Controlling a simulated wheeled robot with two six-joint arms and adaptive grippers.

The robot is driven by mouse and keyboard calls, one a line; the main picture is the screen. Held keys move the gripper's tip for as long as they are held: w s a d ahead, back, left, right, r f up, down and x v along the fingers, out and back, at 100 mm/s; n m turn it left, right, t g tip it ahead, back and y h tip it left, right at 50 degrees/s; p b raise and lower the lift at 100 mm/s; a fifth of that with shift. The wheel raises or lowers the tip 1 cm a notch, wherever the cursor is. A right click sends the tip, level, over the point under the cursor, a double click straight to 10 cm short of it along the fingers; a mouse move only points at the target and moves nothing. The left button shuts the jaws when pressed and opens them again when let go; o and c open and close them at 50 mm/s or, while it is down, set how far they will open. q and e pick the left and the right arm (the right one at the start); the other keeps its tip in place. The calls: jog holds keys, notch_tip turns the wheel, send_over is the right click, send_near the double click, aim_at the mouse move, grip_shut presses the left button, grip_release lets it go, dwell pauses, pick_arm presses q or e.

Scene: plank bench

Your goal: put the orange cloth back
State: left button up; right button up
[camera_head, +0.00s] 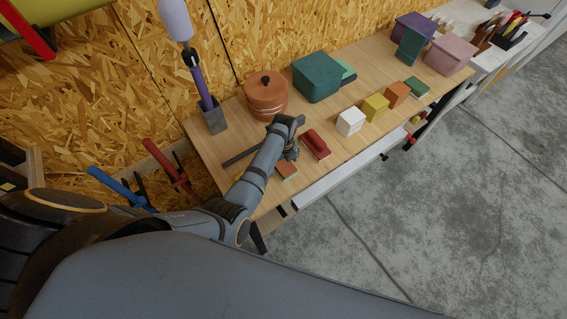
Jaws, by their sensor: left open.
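A small flat orange piece (287,170), which looks like the folded orange cloth, lies near the bench's front edge at its near end. My left gripper (292,150) is over the bench just behind this piece, pointing down, open. Its wrist hides part of the bench, and I see nothing clearly held between its fingers. An orange block-shaped thing (397,93) stands farther along, in a row with a white one (350,121), a yellow one (375,107) and a low green one (417,87). My right gripper is not in view.
A red block-like tool (315,144) lies just right of my left gripper. A copper-coloured lidded pot (266,95), a teal box (317,76) and a grey holder (213,117) stand behind. Bare planks (225,150) show at the bench's left end.

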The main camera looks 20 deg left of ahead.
aim_at(283, 163)
pick_arm(q)
jog(key=shift+r, duration=0.1)
notch_tip(283, 163, up, 8)
jog(key=p, duration=0.8)
jog(key=shift+r, duration=2.1)
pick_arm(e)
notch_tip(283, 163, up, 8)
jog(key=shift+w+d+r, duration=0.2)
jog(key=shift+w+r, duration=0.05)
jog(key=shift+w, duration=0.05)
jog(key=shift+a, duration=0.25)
